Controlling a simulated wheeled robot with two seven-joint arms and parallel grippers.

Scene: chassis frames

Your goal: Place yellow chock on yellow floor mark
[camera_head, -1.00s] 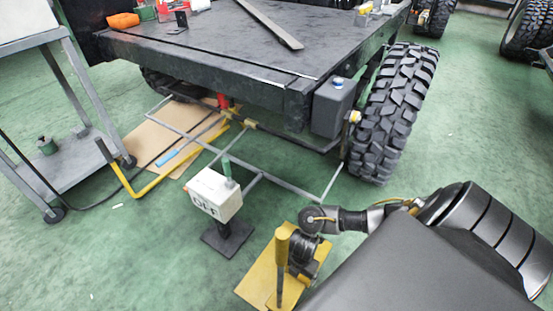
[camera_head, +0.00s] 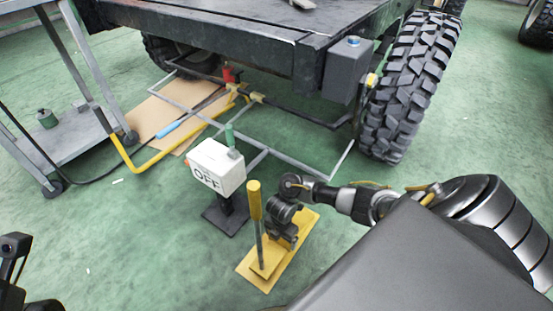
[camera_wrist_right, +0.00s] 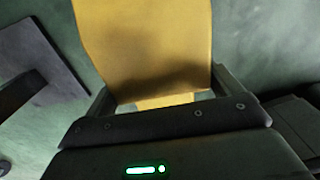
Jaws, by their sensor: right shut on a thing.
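My right gripper (camera_head: 268,226) is shut on the yellow chock (camera_head: 255,199). In the right wrist view the yellow chock (camera_wrist_right: 150,45) fills the space between the fingers. My left gripper (camera_head: 14,262) shows partly at the lower left edge, its jaws unclear.
A white OFF box (camera_head: 217,168) on a black stand is just left of the mark. A dark vehicle chassis (camera_head: 225,40) with a big tyre (camera_head: 405,90) is beyond. A grey cart (camera_head: 60,140) stands at left.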

